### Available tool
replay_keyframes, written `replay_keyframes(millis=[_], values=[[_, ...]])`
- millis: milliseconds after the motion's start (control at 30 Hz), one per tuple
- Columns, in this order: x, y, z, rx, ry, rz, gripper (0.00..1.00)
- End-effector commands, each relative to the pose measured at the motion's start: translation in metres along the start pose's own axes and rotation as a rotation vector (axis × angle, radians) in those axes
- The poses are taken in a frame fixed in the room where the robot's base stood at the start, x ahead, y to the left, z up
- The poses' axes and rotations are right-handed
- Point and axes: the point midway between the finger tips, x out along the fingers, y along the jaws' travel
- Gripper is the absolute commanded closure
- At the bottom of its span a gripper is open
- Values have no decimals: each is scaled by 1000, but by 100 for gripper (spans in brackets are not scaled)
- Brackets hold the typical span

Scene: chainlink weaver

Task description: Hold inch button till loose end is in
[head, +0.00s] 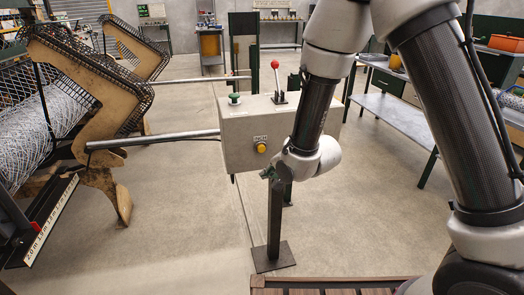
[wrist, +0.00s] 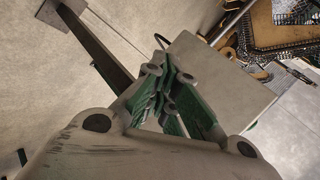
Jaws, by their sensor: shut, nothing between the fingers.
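The round yellow inch button (head: 262,147) sits under an INCH label on the front of the grey control box (head: 238,155). My gripper (wrist: 165,78) is shut and empty; its green fingers meet beside the box, which also shows in the wrist view (wrist: 210,62). In the head view my gripper (head: 268,173) is small and partly hidden by my wrist, low and right of the button. I cannot tell whether it touches the box. The button is not visible in the wrist view. Wire mesh (head: 45,115) lies in the machine at left; I cannot make out its loose end.
A red-knobbed lever (head: 275,66) and a green button (head: 234,99) top the box. Its dark post (head: 274,220) stands on a floor plate. A metal bar (head: 150,139) runs from the machine to the box. A grey bench (head: 395,115) stands right. Floor at front left of the post is clear.

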Motion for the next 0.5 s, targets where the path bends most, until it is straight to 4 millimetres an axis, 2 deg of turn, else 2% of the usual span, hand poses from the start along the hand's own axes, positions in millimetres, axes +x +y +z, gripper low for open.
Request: replay_keyframes(millis=[167,500], values=[[8,-6,-6,0,0,-1,100],[42,-30,-31,-1,1,0,100]])
